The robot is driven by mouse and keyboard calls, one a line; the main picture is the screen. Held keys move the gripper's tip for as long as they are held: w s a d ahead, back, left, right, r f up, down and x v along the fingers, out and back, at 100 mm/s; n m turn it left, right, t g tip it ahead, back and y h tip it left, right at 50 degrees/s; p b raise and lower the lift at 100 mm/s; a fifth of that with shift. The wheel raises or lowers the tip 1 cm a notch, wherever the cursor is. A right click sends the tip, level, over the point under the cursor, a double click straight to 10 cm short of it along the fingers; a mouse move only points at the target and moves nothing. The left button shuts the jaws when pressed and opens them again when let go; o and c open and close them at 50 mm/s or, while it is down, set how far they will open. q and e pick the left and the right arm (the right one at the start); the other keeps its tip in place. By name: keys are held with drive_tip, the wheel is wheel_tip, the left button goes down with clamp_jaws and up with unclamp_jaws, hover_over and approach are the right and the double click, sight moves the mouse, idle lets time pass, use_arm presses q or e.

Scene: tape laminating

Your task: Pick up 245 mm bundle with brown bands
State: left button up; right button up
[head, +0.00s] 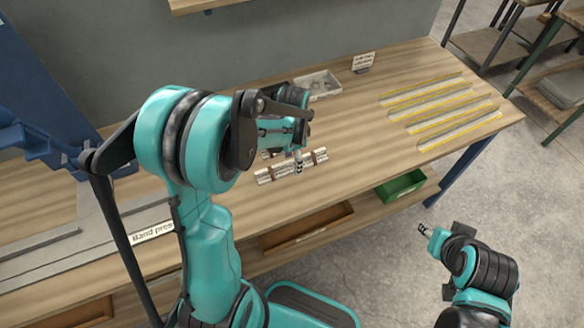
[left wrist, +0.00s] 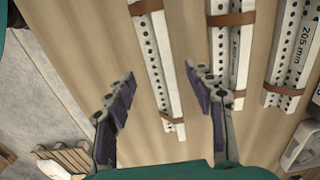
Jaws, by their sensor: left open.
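A pale perforated bundle with brown bands (head: 284,170) lies on the wooden bench in the head view, partly hidden by my left gripper (head: 298,163). In the left wrist view, my left gripper (left wrist: 160,72) is open and empty. A brown-banded bundle (left wrist: 158,62) lies between its fingers as seen from the wrist. A second banded bundle (left wrist: 243,58) is partly behind the right finger. A third bundle (left wrist: 291,55), labelled 205 mm, lies at the right. No 245 mm label is readable. My right gripper (head: 425,230) is off the bench at the right; its jaw opening is too small to judge.
Several yellow-edged strips (head: 461,118) lie at the bench's right end. A grey tray (head: 318,88) and a small sign (head: 363,62) stand at the back. A green bin (head: 400,187) and a brown bin (head: 307,229) sit below the front edge.

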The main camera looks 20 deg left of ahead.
use_arm(q)
wheel_tip(320, 180, down, 2)
drive_tip(key=shift+w+f, duration=0.1)
drive_tip(key=shift+r, duration=0.2)
clamp_jaws()
